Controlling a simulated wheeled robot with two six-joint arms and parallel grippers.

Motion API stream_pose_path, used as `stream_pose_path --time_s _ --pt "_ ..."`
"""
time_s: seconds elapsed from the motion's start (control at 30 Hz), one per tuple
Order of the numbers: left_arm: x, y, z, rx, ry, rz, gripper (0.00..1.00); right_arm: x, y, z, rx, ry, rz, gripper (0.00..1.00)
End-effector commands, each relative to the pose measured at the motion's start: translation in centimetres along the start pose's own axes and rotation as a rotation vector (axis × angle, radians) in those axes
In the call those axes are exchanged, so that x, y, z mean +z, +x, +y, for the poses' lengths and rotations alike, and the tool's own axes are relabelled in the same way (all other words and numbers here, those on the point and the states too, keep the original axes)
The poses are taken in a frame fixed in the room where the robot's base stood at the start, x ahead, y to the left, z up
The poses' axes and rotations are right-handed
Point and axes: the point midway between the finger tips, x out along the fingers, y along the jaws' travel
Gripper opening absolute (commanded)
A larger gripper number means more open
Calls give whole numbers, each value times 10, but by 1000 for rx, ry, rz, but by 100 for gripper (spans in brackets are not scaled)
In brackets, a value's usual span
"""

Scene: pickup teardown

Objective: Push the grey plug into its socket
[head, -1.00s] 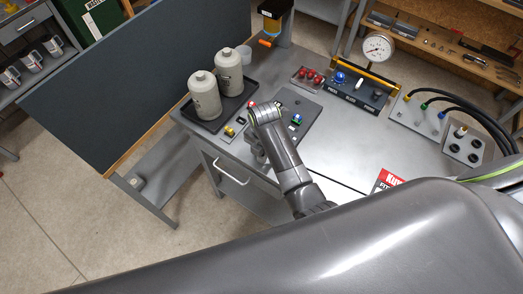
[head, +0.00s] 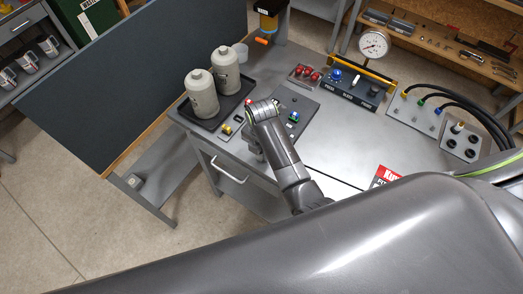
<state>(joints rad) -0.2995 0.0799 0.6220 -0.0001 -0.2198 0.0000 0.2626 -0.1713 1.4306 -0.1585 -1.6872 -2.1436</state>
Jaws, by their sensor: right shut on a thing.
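My right gripper (head: 253,150) points down at the front edge of the grey workbench, mostly covered by its own wrist. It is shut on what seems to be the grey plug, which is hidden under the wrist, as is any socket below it. I cannot tell whether plug and socket touch. A dark grey plate (head: 305,106) with a blue-green part (head: 293,117) lies just right of the wrist. A small panel with a brass fitting (head: 227,129) lies just left of it. My left gripper is not in view.
Two grey bottles (head: 201,94) stand in a black tray (head: 208,123) left of the wrist. Behind are red parts (head: 306,73), a valve block with a gauge (head: 373,44), and cabled connectors (head: 417,110). The bench middle (head: 345,135) is clear.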

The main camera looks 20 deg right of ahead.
Motion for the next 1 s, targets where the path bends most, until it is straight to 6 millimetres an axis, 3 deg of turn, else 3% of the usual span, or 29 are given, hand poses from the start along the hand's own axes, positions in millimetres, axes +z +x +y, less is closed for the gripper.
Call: stream_pose_path --time_s 1.0 --pt "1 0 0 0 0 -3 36 0 -22 1 2 0 -1 0"
